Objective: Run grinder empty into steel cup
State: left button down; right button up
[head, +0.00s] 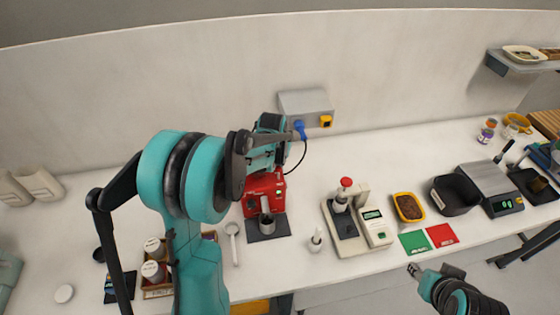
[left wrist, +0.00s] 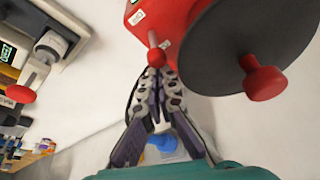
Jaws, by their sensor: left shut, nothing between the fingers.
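The red grinder (head: 262,188) stands on the bench, its top partly hidden behind my left arm in the head view. The steel cup (head: 266,224) stands at its front on a dark mat. In the left wrist view the grinder's red body (left wrist: 170,18) shows with a small red ball knob (left wrist: 155,56) on a stem and a dark round disc (left wrist: 235,45) with a larger red knob. My left gripper (left wrist: 155,78) is shut and empty, its tips close by the ball knob; contact is unclear. My right gripper (head: 413,268) is at the bench's front edge; its fingers are too small to judge.
A wall box (head: 305,103) with a blue plug (head: 299,130) and cable is behind the grinder. A press-like device (head: 355,225), yellow tray (head: 408,207), black bin (head: 456,195) and scale (head: 490,185) stand to the right. A wooden caddy with jars (head: 158,292) is left.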

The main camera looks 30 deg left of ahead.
pick_arm(q)
jog(key=s+d+t+y+b, duration=0.1)
jog(key=s+t+y+b, duration=0.1)
jog(key=b, duration=0.1)
jog(key=shift+d+f+t+b, duration=0.15)
jog(key=shift+d+t+b, duration=0.15)
jog(key=shift+d+t, duration=0.1)
jog(key=shift+a+r+p, duration=0.1)
jog(key=shift+r+p, duration=0.2)
jog(key=shift+p, duration=0.05)
jog(key=shift+w+a+f, duration=0.15)
jog(key=shift+w+a, duration=0.05)
jog(key=shift+w, duration=0.15)
jog(key=shift+a, duration=0.15)
jog(key=shift+w+a+f+b, duration=0.15)
jog(key=shift+w+a+b, duration=0.15)
jog(key=shift+w, duration=0.15)
jog(key=shift+s+d, duration=0.1)
